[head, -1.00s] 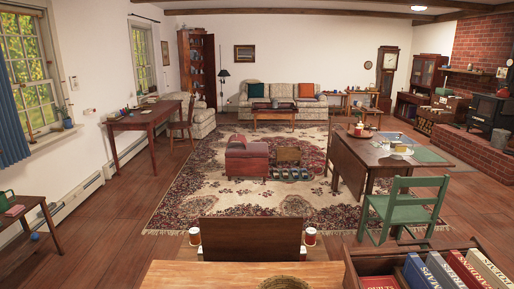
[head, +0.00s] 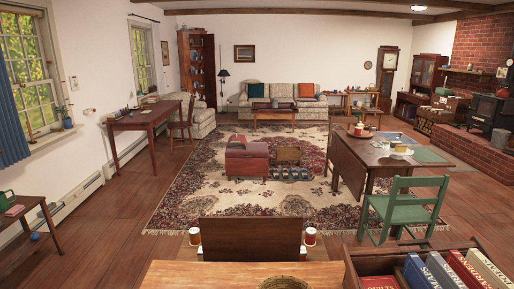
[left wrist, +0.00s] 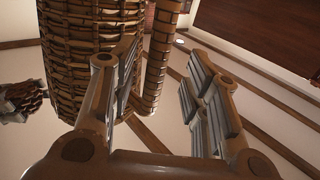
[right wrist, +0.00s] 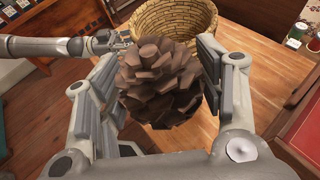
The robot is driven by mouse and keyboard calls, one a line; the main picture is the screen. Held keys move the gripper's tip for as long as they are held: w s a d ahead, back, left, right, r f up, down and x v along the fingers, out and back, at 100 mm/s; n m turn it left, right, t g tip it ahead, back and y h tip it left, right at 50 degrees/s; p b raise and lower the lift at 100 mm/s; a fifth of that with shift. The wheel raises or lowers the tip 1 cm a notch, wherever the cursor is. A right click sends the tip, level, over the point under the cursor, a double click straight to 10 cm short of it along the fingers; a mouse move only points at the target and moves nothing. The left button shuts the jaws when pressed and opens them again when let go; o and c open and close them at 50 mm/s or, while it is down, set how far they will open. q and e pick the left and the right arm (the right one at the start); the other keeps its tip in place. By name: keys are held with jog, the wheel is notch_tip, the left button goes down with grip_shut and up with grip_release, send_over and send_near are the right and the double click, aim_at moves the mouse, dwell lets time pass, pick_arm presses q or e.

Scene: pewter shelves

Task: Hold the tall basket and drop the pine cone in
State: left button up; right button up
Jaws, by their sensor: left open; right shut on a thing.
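The tall basket is a woven wicker one. Its rim shows at the bottom edge of the head view (head: 285,283), and it stands on the wooden table in the right wrist view (right wrist: 180,22). In the left wrist view its woven side (left wrist: 92,60) and a thick wrapped handle (left wrist: 160,50) show close up. My left gripper (left wrist: 170,75) is open, with the handle between or just beyond its fingers; I cannot tell which. My right gripper (right wrist: 165,75) is shut on the brown pine cone (right wrist: 160,85), in front of the basket. Neither gripper shows in the head view.
The wooden tabletop (head: 200,275) holds the basket. A crate of books (head: 350,275) stands at its right. Small jars (right wrist: 298,30) stand right of the basket in the right wrist view. A dark chair back or panel (head: 250,238) rises beyond the table.

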pick_arm(q)
jog(key=shift+x, duration=1.3)
grip_shut()
jog(key=shift+a+f, duration=0.1)
jog(key=shift+f, duration=0.05)
pick_arm(e)
jog(key=w+a+r, duration=0.7)
jog(key=w+a, duration=0.4)
jog(key=w, duration=0.1)
jog(key=shift+s+d+f, duration=0.1)
jog(key=shift+s+f, duration=0.05)
jog(key=shift+f, duration=2.8)
